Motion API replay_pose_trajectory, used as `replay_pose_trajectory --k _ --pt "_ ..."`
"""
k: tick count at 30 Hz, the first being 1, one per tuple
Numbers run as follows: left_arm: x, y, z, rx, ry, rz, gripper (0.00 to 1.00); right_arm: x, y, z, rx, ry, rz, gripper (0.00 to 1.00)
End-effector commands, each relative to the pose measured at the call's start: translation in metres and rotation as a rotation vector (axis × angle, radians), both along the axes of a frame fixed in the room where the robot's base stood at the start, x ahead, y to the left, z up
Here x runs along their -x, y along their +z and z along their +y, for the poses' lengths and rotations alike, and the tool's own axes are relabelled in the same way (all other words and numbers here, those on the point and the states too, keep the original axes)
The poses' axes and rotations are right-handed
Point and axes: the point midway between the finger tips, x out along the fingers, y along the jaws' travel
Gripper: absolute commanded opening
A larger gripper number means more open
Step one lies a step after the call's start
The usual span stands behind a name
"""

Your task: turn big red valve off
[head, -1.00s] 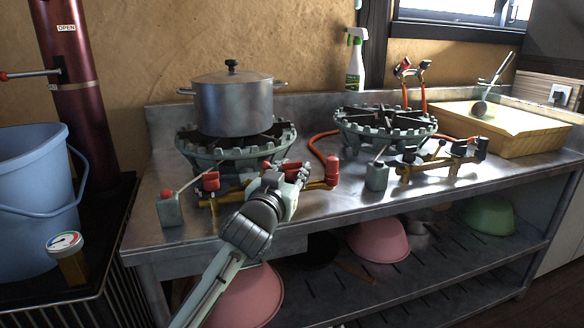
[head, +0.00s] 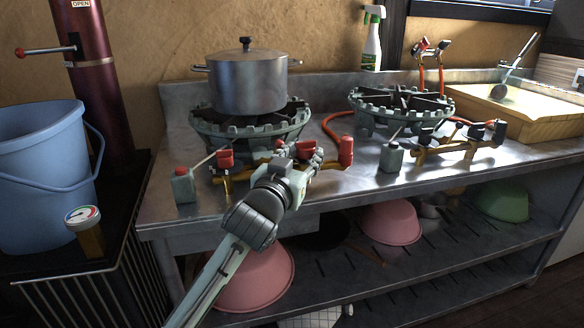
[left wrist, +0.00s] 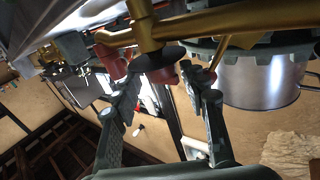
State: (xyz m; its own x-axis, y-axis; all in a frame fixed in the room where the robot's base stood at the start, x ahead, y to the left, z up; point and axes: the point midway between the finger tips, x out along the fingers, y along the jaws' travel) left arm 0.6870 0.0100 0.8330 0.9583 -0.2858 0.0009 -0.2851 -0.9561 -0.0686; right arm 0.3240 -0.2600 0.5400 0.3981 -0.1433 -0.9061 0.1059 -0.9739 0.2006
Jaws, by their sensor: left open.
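Red valve handles sit on the brass gas pipe of the left stove. In the left wrist view, the open fingers (left wrist: 165,82) straddle a red part (left wrist: 163,74) partly hidden by a dark disc. More red (left wrist: 113,60) shows beside one finger. I cannot tell whether the fingers touch anything. My right gripper is not in view.
A lidded pot (head: 247,80) stands on the left burner, close behind. A grey box with a red knob (head: 184,186) is left of the pipe. A second burner (head: 400,105) with its own pipe is to the right. A blue bucket (head: 45,165) stands left.

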Motion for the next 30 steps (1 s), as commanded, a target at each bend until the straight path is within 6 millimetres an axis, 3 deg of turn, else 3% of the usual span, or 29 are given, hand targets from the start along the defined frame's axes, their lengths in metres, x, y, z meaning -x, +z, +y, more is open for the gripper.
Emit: replay_pose_trajectory --k 6,12,30 --pt "0.047 -0.001 0.014 0.000 -0.001 0.001 0.43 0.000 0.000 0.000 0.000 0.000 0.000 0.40" --pt "0.075 -0.001 0.023 -0.001 0.000 0.001 0.43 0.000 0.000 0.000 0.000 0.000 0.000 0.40" --pt "0.084 0.000 0.025 -0.001 0.000 0.000 0.43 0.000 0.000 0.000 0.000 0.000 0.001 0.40"
